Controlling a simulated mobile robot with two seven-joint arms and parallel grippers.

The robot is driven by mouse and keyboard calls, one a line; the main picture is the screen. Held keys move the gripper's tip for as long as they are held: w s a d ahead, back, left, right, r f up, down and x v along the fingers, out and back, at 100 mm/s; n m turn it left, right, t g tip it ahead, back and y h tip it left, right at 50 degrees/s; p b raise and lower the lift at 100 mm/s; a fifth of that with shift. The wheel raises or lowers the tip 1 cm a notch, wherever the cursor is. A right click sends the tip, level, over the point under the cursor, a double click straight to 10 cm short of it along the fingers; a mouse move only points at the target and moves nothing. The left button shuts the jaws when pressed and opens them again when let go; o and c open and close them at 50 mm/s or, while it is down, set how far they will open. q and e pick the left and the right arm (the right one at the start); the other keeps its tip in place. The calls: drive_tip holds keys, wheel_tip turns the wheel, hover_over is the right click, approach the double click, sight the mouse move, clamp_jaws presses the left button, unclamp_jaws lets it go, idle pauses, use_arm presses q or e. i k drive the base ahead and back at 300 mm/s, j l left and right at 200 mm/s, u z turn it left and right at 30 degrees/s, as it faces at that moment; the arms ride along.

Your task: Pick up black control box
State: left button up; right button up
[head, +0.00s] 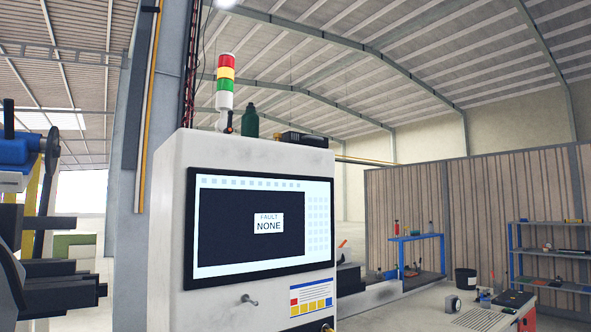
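A small black box (300,139) lies on top of the white cabinet (168,225), near its right end; from its colour and shape it may be the black control box. Only its side shows, from below, and its upper face is hidden. A dark green bottle (250,120) and a signal tower (226,85) with red, yellow and green bands stand to its left on the same top. Neither of my grippers can be made out in the head view.
The cabinet front carries a screen (258,228) reading "FAULT NONE", with a small knob (250,300) below. Blue and black machinery (60,285) stands at the left edge. A blue rack (415,250), dark bucket (465,278) and shelves (552,262) stand at the right. Floor shows between them.

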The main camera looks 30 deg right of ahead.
sight(294, 138)
drive_tip(key=k+l+z, duration=0.15)
drive_tip(key=k+z, duration=0.25)
drive_tip(key=k+l+z, duration=0.2)
drive_tip(key=z, duration=0.25)
drive_tip(key=i+j, duration=0.75)
